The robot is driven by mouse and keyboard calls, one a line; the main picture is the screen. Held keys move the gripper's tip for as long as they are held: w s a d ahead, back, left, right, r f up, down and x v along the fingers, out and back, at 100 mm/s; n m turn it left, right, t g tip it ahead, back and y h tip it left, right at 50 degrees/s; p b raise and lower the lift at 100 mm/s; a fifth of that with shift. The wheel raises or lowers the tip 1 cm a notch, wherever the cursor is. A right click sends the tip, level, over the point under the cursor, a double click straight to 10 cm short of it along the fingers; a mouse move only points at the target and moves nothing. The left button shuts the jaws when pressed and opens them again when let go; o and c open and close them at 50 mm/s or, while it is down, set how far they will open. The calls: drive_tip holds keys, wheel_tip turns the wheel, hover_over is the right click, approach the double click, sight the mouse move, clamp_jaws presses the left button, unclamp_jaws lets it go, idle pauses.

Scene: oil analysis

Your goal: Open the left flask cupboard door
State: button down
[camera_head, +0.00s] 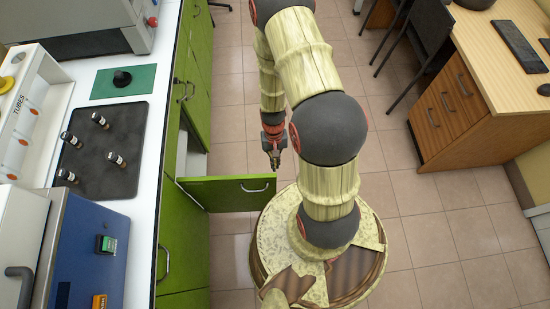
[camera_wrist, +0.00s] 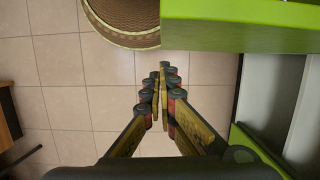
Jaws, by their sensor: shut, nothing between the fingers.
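A green cupboard door (camera_head: 225,192) stands swung out from the cupboard row, roughly square to it, with a metal handle (camera_head: 256,188) near its free end. The pale inside of the cupboard (camera_head: 190,160) shows beside it. In the wrist view the door (camera_wrist: 240,25) crosses the upper right, and the pale interior (camera_wrist: 275,85) lies at the right. My gripper (camera_head: 274,160) is shut and empty, just beyond the door's free end in the head view, apart from the handle. In the wrist view its fingertips (camera_wrist: 163,72) are together over the floor.
Other green doors (camera_head: 182,245) with handles stay shut along the counter. The white counter (camera_head: 140,205) carries a black mat (camera_head: 105,170) with several small vials, a tube rack and machines. A wooden desk (camera_head: 470,110) and chairs stand right. Tiled floor (camera_head: 420,215) is open between.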

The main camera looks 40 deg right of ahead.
drive_tip(key=v, duration=1.2)
drive_tip(key=shift+d, duration=0.1)
